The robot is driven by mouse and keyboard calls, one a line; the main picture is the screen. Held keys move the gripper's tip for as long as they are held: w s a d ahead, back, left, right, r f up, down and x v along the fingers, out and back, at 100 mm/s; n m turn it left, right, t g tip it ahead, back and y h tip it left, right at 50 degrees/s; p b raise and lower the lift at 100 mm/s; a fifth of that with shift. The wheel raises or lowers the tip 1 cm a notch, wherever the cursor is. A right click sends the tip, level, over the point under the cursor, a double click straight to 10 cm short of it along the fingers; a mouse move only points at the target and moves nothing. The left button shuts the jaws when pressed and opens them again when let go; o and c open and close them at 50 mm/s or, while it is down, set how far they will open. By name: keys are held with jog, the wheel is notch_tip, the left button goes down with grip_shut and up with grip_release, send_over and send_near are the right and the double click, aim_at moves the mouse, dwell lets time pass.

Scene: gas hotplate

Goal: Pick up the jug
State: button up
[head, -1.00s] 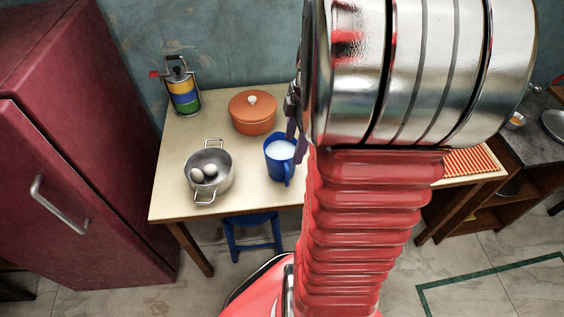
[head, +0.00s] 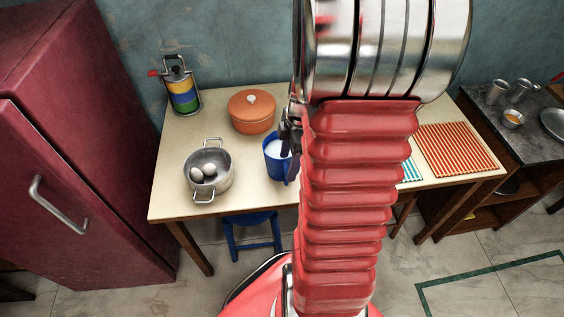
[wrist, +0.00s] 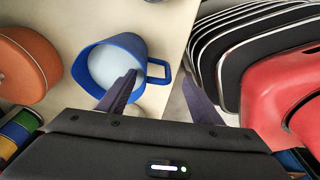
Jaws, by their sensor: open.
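The blue jug (head: 273,160) stands upright on the table and holds something white. It also shows in the wrist view (wrist: 93,78), with its handle (wrist: 165,72) pointing right. My gripper (wrist: 160,88) is open, its two dark fingers pointing toward the jug. In the wrist view the left finger overlaps the jug's rim and the handle shows between the fingertips. I cannot tell whether a finger touches the jug. In the head view my gripper (head: 289,135) is at the jug's right side, and my arm hides part of that area.
The table (head: 170,140) also carries an orange lidded pot (head: 252,114), a metal pot (head: 222,178) with eggs, and a striped tiffin carrier (head: 182,92). A red striped mat (head: 458,150) lies on the right. A blue stool (head: 252,236) stands below the front edge.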

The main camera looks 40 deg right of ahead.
aim_at(282, 164)
jog(key=shift+w+a+f, duration=0.15)
jog(key=shift+f, duration=1.1)
jog(key=shift+w+a+f, duration=0.1)
jog(key=shift+f, duration=1.15)
jog(key=shift+c, duration=0.4)
grip_shut()
